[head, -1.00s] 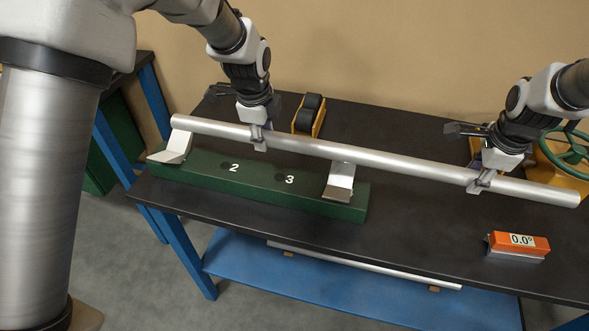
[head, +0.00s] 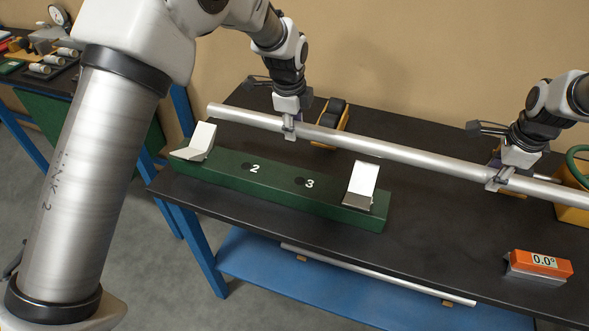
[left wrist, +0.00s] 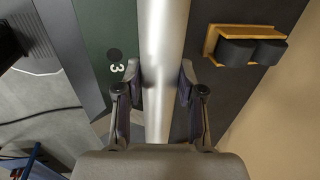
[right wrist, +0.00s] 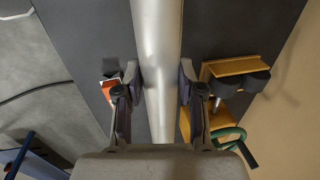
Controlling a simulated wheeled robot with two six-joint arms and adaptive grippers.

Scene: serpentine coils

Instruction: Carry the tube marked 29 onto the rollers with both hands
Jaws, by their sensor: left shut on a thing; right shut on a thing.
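The long silver tube (head: 395,153) is held level above the bench by both grippers; its mark is not readable. My left gripper (head: 290,128) is shut around it toward its left end. My right gripper (head: 497,182) is shut around it toward the right; the right end is out of frame. The tube also runs between the fingers in the left wrist view (left wrist: 163,40) and right wrist view (right wrist: 157,40). One black roller pair on a yellow stand (head: 333,115) is behind the tube. Another roller pair (right wrist: 235,82) shows in the right wrist view, right of the tube.
A green base (head: 275,190) marked 2 and 3 carries two V-blocks, left (head: 200,141) and right (head: 361,184), both empty. An orange level reading 0.0° (head: 540,264) sits at front right. A green handwheel (right wrist: 230,135) is near the right rollers. Another rod (head: 375,273) lies on the blue shelf.

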